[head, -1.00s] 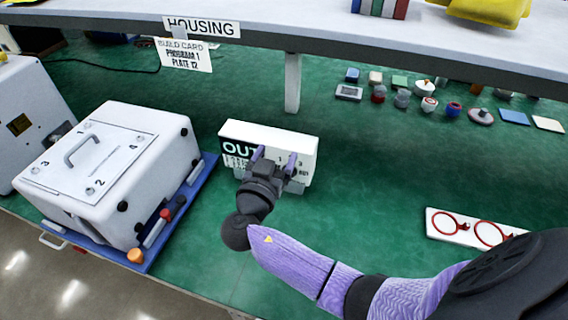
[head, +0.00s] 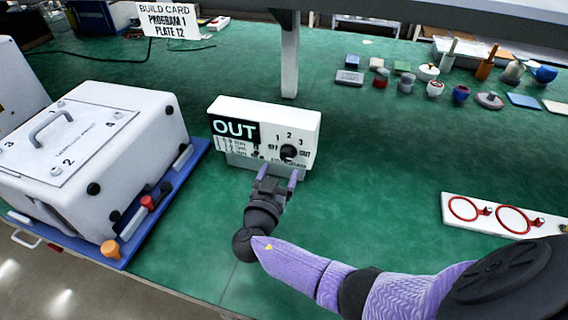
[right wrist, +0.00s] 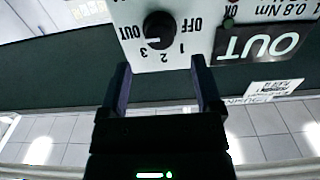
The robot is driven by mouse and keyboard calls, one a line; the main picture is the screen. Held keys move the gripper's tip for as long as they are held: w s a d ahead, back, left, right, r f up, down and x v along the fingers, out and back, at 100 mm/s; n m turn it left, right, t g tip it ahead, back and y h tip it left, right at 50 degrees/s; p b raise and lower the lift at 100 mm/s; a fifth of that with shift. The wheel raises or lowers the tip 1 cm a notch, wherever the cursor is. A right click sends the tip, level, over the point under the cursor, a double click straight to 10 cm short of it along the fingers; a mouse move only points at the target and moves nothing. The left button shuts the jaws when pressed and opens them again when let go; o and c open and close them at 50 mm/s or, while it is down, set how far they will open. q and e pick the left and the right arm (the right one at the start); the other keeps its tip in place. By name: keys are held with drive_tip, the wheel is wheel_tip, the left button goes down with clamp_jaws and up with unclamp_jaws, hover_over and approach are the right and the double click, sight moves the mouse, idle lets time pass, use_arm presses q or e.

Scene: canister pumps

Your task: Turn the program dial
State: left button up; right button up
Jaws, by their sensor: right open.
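The program dial (head: 288,152) is a round black knob on the front of a white box (head: 265,112), with OFF, 1, 2, 3 and OUT printed around it. In the right wrist view the dial (right wrist: 160,28) appears upside down, with a white mark at its lower left; I cannot tell exactly which label it points to. My right gripper (head: 278,174) is open and empty, just in front of and below the dial. In the wrist view its two fingers (right wrist: 160,68) stand apart, short of the knob and not around it. My left gripper is not in view.
A build card (head: 168,20) reads PROGRAM 1, PLATE 12. A white housing (head: 90,150) sits on a blue base at the left. A white plate with red rings (head: 480,215) lies at the right. Several small parts stand at the back right. Green bench around the box is clear.

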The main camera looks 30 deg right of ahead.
sight(286, 157)
drive_tip(key=x, duration=0.5)
drive_tip(key=shift+b, duration=0.35)
drive_tip(key=shift+c, duration=0.2)
clamp_jaws()
